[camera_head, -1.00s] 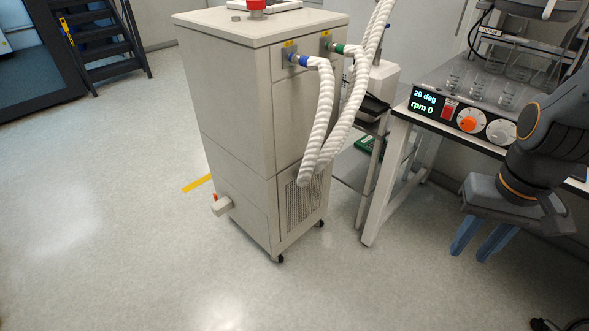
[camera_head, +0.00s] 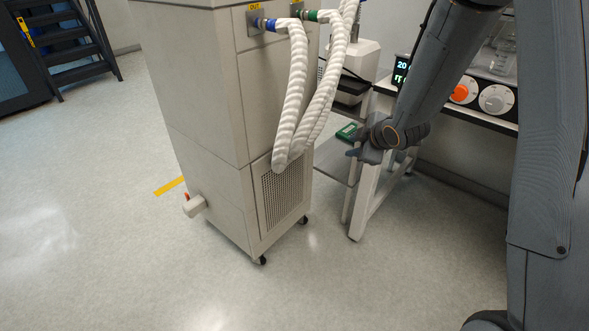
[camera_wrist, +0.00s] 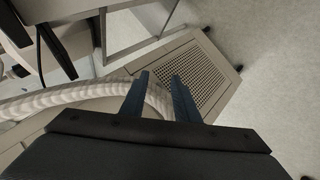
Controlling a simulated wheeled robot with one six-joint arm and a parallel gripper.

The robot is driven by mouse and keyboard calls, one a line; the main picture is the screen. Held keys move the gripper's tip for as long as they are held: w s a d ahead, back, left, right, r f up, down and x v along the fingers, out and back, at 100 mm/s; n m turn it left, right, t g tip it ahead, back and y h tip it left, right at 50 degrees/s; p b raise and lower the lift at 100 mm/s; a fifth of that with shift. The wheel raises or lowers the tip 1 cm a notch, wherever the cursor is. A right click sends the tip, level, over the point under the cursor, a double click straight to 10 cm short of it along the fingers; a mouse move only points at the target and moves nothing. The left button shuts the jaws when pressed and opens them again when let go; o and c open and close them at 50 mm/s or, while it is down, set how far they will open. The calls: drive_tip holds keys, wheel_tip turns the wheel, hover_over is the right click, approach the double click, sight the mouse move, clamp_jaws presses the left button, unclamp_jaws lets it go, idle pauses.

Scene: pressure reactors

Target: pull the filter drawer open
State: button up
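The perforated grille panel (camera_head: 284,196), which looks like the filter drawer, is low on the front of the beige cabinet (camera_head: 205,110). It appears flush with the cabinet face. The grille also shows in the wrist view (camera_wrist: 203,80), ahead and slightly right of my fingers. My gripper (camera_head: 354,153) is to the right of the cabinet, apart from the grille. In the wrist view its two blue fingers (camera_wrist: 160,78) are spread with nothing clearly held between them. No separate drawer handle can be made out.
Two white ribbed hoses (camera_head: 293,95) hang down the cabinet front to the grille's upper edge, and one passes behind my fingers in the wrist view. A table leg (camera_head: 366,200) stands right of the cabinet. The floor (camera_head: 120,260) in front is open.

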drive_tip(key=w+a+f+n+t+y+b, duration=0.1)
drive_tip(key=w+a+f+n+y+b, duration=0.2)
drive_tip(key=w+a+f+n+y, duration=0.25)
drive_tip(key=n+y+b, duration=0.4)
drive_tip(key=n, duration=0.3)
approach(293, 157)
drive_tip(key=x, duration=0.8)
drive_tip(key=shift+w+a+f, duration=0.1)
drive_tip(key=shift+w+a, duration=0.05)
drive_tip(key=shift+a, duration=0.2)
clamp_jaws()
